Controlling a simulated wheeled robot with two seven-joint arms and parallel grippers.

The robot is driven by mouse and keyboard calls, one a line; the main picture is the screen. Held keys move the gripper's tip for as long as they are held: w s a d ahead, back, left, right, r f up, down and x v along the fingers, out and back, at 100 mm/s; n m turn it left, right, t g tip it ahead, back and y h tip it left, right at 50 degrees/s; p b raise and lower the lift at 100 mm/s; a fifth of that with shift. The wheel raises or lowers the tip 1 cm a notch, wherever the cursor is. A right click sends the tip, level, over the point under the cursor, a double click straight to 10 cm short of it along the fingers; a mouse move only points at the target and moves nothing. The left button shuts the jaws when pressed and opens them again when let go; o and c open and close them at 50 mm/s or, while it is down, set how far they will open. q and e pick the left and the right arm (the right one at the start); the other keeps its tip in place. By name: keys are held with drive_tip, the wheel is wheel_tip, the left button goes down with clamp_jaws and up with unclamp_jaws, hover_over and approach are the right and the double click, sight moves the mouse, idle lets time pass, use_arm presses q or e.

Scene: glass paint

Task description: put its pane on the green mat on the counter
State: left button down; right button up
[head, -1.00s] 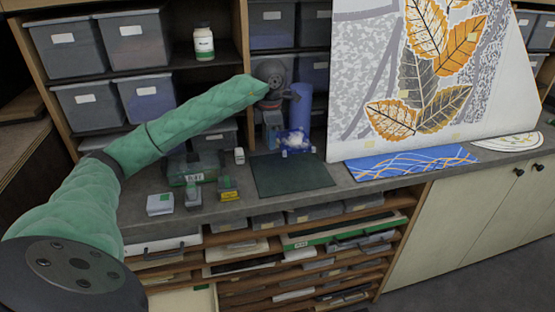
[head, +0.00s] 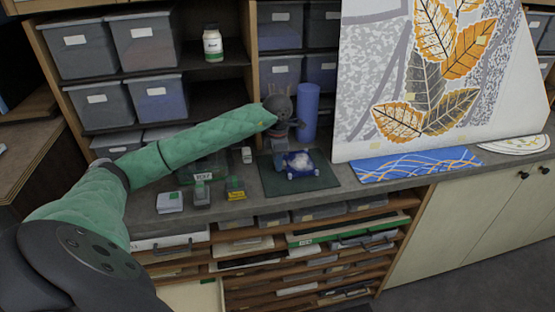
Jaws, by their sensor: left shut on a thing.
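The dark green mat (head: 318,184) lies flat on the grey counter. A small blue pane with a white patch (head: 300,167) is over the back middle of the mat. My left gripper (head: 282,158) points down at the pane's left edge and is shut on it. The fingertips are small and partly hidden. I cannot tell whether the pane touches the mat. My right gripper is not in view.
A blue cylinder (head: 308,112) stands behind the mat. A large leaf-pattern board (head: 368,140) leans at the right, with a blue wavy-line panel (head: 408,165) before it. Small blocks (head: 236,189) and a green-tinted box (head: 205,168) stand left of the mat.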

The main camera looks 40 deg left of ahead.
use_arm(q)
drive_tip(key=shift+f, duration=0.1)
drive_tip(key=c, duration=1.2)
unclamp_jaws()
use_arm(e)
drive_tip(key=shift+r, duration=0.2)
use_arm(q)
drive_tip(key=shift+r, duration=0.25)
wheel_tip(320, 180, up, 2)
drive_tip(key=shift+r+b, duration=0.2)
drive_tip(key=shift+b, duration=0.6)
wheel_tip(320, 180, up, 9)
drive_tip(key=b, duration=0.3)
drive_tip(key=shift+r, duration=0.15)
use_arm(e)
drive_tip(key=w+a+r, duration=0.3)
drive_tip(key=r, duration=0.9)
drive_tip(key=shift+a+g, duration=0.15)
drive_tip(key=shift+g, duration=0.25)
